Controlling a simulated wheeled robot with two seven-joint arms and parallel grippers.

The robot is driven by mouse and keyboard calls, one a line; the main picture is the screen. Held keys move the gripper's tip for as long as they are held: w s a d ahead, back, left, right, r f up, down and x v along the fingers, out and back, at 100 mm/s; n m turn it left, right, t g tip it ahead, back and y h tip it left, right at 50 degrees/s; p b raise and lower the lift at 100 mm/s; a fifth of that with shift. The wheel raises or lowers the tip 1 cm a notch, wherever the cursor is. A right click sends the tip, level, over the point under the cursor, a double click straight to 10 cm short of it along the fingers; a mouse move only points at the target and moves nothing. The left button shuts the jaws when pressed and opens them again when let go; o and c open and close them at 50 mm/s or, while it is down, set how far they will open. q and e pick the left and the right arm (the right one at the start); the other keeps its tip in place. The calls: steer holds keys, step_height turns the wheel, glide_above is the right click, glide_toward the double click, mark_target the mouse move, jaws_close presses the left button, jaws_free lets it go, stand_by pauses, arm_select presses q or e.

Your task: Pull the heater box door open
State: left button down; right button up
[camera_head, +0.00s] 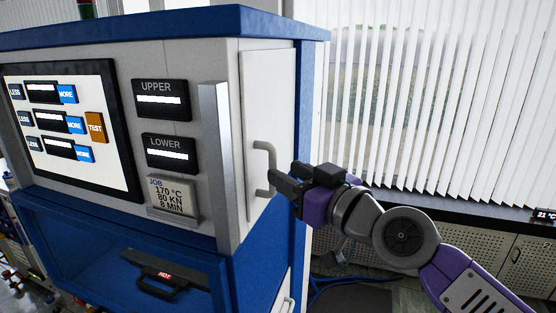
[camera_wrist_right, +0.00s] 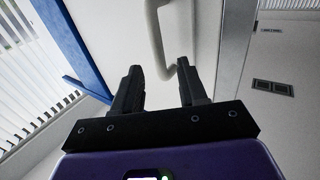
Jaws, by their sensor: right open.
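A white door panel (camera_head: 268,95) is on the right-hand side face of the blue and grey machine and looks closed. It carries a pale upright bar handle (camera_head: 270,158). My right gripper (camera_head: 283,175) is open beside the lower end of the handle. In the right wrist view, the handle (camera_wrist_right: 156,35) comes down from the top, and its lower bend appears between the two open fingertips (camera_wrist_right: 158,68). I cannot tell whether a finger touches it. The fingers hold nothing that I can see. My left gripper is out of view.
The machine front has a touch screen (camera_head: 70,120), UPPER and LOWER displays and a JOB card (camera_head: 172,196). Below is a dark front with a black handle (camera_head: 165,270) marked HOT. Window blinds (camera_head: 420,90) and a low perforated cabinet (camera_head: 520,255) stand behind my right arm.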

mark_target(275, 166)
steer(key=shift+p+x, duration=0.45)
steer(key=shift+x, duration=1.55)
jaws_close()
